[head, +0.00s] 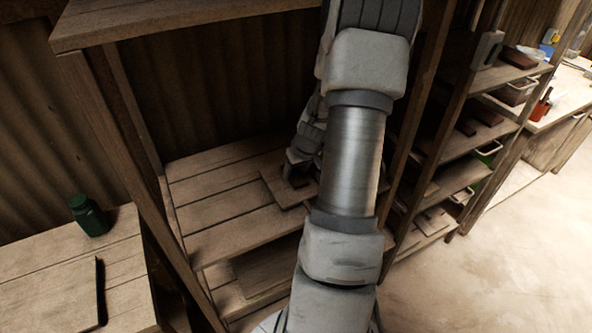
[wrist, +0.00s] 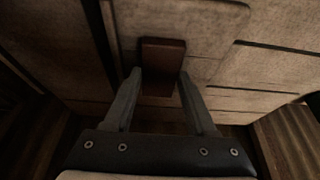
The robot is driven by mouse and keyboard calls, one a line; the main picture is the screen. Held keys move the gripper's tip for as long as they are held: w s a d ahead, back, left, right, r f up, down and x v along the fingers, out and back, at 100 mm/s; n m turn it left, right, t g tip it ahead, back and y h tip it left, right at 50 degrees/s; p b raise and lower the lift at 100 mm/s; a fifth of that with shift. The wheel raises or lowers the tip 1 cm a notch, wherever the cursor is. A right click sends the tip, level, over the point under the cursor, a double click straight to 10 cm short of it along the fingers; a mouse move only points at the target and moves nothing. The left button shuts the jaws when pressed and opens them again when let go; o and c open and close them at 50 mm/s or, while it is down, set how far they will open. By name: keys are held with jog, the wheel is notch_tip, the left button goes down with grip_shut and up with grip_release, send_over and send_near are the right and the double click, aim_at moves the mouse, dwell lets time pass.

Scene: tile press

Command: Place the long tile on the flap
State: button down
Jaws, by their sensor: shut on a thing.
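My gripper (wrist: 160,78) is shut on a dark brown block (wrist: 163,58), with one finger on each side of it. I cannot tell whether this block is the long tile or a handle fixed to the board. Behind the block in the wrist view is a pale wooden board (wrist: 205,68) with a rounded corner. In the head view, my gripper (head: 297,181) is low over this board (head: 272,188) on the wooden shelf (head: 215,215), partly hidden by my arm. I cannot tell whether the board is the flap.
A wooden post (head: 125,170) and upper shelf (head: 180,22) frame the space around my arm. A green bottle (head: 89,215) stands on a side table (head: 55,270) at left. Shelving at right holds dark brown pieces (head: 466,127). The floor (head: 510,255) at right is clear.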

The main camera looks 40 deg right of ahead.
jog(key=shift+f, duration=0.2)
jog(key=shift+c, duration=1)
grip_release()
jog(key=shift+r, duration=0.1)
jog(key=shift+s+r, duration=0.1)
jog(key=shift+r, duration=0.35)
jog(key=v, duration=1.1)
jog(key=shift+r, duration=0.15)
